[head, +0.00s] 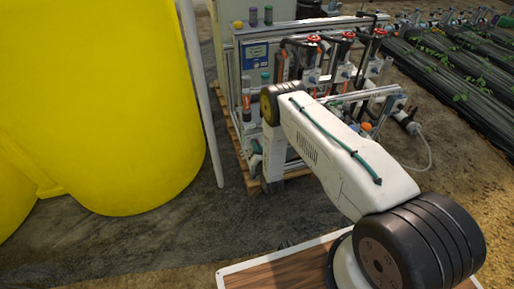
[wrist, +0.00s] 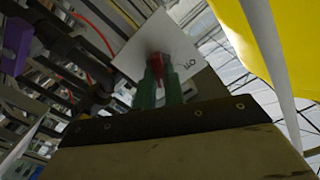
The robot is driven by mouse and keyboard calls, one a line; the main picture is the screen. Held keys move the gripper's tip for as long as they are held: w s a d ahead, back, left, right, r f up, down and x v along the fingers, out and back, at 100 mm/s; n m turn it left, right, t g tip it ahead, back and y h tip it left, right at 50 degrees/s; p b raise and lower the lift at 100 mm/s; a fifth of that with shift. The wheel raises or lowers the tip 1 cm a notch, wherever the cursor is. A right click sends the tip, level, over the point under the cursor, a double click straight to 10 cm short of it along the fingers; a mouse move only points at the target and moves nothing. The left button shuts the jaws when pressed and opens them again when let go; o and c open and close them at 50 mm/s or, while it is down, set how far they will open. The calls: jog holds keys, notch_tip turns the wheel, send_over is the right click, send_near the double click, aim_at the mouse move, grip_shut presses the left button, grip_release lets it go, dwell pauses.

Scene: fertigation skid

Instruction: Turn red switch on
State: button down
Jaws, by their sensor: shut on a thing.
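The red switch (wrist: 157,65) shows in the wrist view as a small red piece in front of a white plate (wrist: 165,50). Dark marks that look like lettering are on the plate, to the right of the switch. My gripper (wrist: 158,80) has green fingers, shut on the red switch, with their tips close to the plate. The fingers hide much of the switch, so I cannot tell its setting. In the head view my arm blocks part of the skid (head: 330,55), and I cannot make out the red switch or the gripper's tips there.
A large yellow tank (head: 95,100) stands left of the skid, with a pale upright pipe (head: 202,95) between them. Red-topped valves (head: 348,36) and pipes crowd the skid frame. A blue controller (head: 255,54) is at its upper left. Open ground lies in front of the skid.

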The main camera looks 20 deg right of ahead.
jog(key=shift+m, duration=1.6)
jog(key=c, duration=1.5)
grip_release()
jog(key=shift+s, duration=0.1)
jog(key=s, duration=0.7)
jog(key=shift+s, duration=0.35)
